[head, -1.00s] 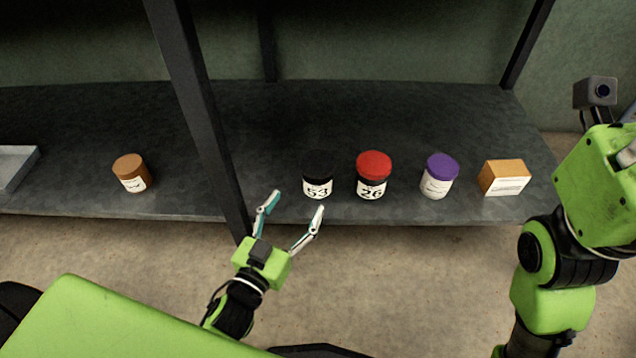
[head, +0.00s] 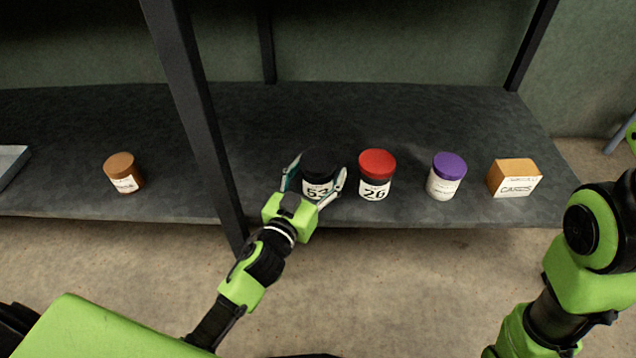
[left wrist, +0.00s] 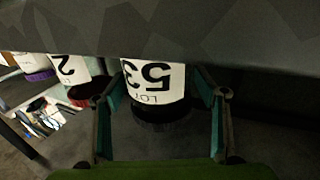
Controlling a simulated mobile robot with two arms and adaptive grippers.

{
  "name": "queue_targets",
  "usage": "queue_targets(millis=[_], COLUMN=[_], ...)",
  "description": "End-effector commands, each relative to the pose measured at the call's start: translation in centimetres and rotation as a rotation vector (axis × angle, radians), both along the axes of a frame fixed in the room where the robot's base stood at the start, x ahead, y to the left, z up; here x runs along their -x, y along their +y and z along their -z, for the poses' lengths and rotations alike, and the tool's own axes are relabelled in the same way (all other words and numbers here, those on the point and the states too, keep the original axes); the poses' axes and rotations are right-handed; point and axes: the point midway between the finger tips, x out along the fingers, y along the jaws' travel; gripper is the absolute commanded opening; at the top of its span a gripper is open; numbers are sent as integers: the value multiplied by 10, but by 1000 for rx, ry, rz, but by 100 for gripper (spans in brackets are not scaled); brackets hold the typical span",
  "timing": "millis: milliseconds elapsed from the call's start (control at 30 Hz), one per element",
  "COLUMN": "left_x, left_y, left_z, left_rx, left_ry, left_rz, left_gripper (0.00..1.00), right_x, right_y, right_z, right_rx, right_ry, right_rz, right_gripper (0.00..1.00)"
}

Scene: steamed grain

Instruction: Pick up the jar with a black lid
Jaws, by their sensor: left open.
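The jar with the black lid (head: 319,183) stands upright near the front edge of the dark shelf (head: 270,130). Its white label reads 53. My left gripper (head: 316,178) is open, with one finger on each side of this jar. In the left wrist view the jar (left wrist: 155,82) appears upside down between the two open fingers (left wrist: 160,100), its dark lid toward the bottom. I cannot tell whether either finger touches it. My right arm shows at the right edge of the head view, but its gripper is out of the picture.
A red-lidded jar (head: 376,175) labelled 26 stands close to the right. Farther right are a purple-lidded jar (head: 445,177) and an orange box (head: 514,178). A brown jar (head: 124,173) stands left of the dark shelf post (head: 203,130). A grey tray (head: 10,162) is at far left.

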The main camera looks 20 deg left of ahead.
Motion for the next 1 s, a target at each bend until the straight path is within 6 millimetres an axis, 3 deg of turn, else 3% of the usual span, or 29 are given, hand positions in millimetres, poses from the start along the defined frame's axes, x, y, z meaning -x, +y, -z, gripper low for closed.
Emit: queue_targets(millis=[233, 400, 433, 933, 1000], left_x=[-1, -1, -1, -1, -1], left_y=[0, 0, 0, 0, 0], left_z=[0, 0, 0, -10, -16], left_rx=[0, 0, 0, 1, 1], left_ry=[1, 1, 1, -1, -2], left_rz=[0, 0, 0, 0, 0], left_gripper=[66, 22, 19, 19, 19], right_x=[1, 0, 0, 0, -12], right_y=[0, 0, 0, -1, -1], right_z=[-1, 0, 0, -7, -2], right_rx=[0, 0, 0, -3, -2], right_ry=[-1, -1, -1, -2, 35], right_rz=[0, 0, 0, -2, -1], right_gripper=[40, 40, 40, 40, 40])
